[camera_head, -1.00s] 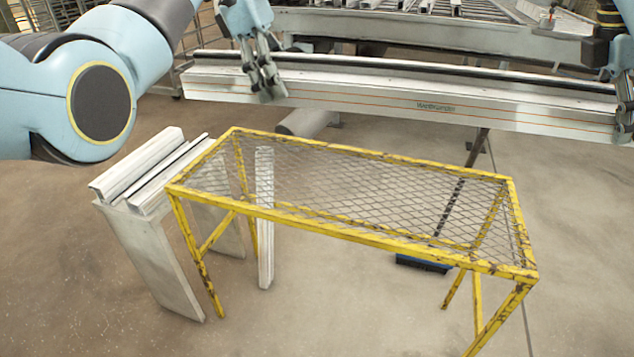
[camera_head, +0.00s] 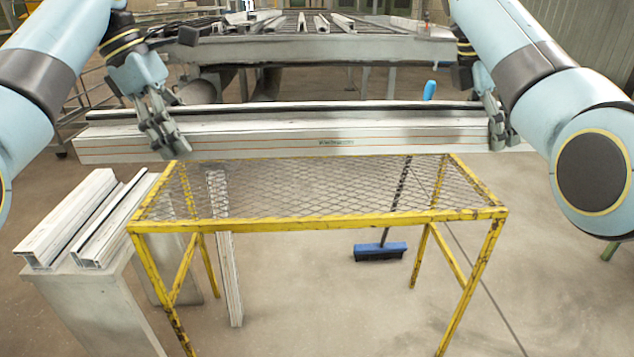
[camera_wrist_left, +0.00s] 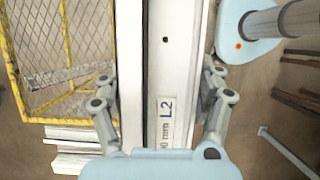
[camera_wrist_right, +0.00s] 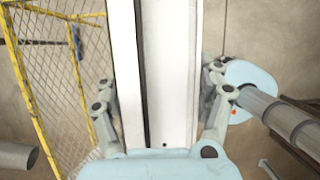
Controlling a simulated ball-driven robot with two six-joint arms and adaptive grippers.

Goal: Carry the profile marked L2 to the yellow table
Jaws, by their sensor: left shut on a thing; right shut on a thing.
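The long white profile (camera_head: 330,140) is held level between my two grippers, just behind and above the far edge of the yellow table (camera_head: 320,222). Its L2 label (camera_wrist_left: 167,107) shows in the left wrist view. My left gripper (camera_head: 168,140) is shut on it near its left end. My right gripper (camera_head: 500,130) is shut on it near its right end. The right wrist view (camera_wrist_right: 168,70) shows the profile between the fingers, with no label readable. The table has a mesh top, which is bare.
A grey stand (camera_head: 95,300) with two white profiles (camera_head: 85,220) stands left of the table. A white profile (camera_head: 229,280) stands upright behind the table's mesh. A blue broom (camera_head: 381,251) is on the floor beneath. A roller rack (camera_head: 310,45) with profiles is at the back.

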